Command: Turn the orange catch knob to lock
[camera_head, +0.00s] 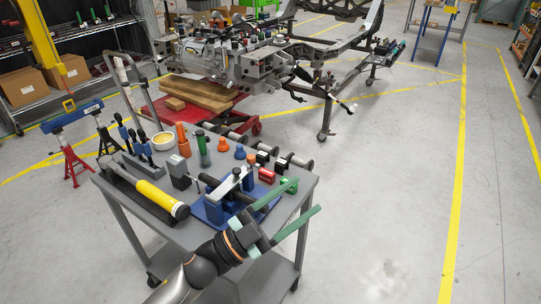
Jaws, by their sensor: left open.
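My left gripper (308,195) reaches in from the bottom, over the front right corner of the cart. Its two long green fingers are spread apart, with nothing between them. Small orange pieces (224,145) stand farther back on the cart, and I cannot tell whether one is the knob. My right gripper is out of view.
A chassis (260,65) stands behind. Floor to the right is clear.

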